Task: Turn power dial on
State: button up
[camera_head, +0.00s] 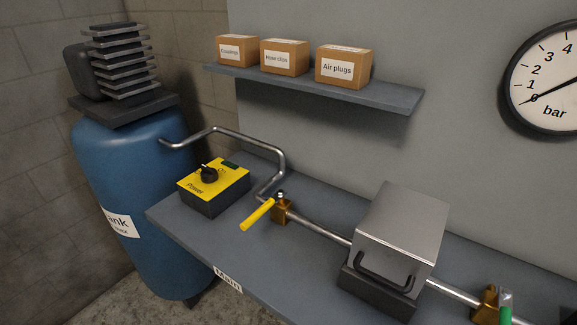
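The power dial (209,174) is a black round knob with a light pointer mark. It sits on the sloped yellow top of a dark box (213,187) labelled "Power", at the left end of the grey bench. A small dark green patch (229,164) shows at the back of the yellow face. The small markings around the dial are too fine to read. My gripper is not in view, and nothing touches the dial.
A blue tank (120,190) stands left of the bench (225,245). A metal pipe (240,134) arches behind the power box. A yellow-handled valve (258,214), grey metal box (402,235) and green-handled valve (505,312) stand rightward. A shelf (390,98) with cartons hangs above.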

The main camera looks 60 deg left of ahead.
aim_at(208, 174)
jog(key=u, duration=2.85)
jog(key=k, duration=1.2)
jog(key=u, duration=0.8)
jog(key=i, duration=1.15)
jog(key=z, duration=0.9)
jog(key=i, duration=1.15)
jog(key=z, duration=0.9)
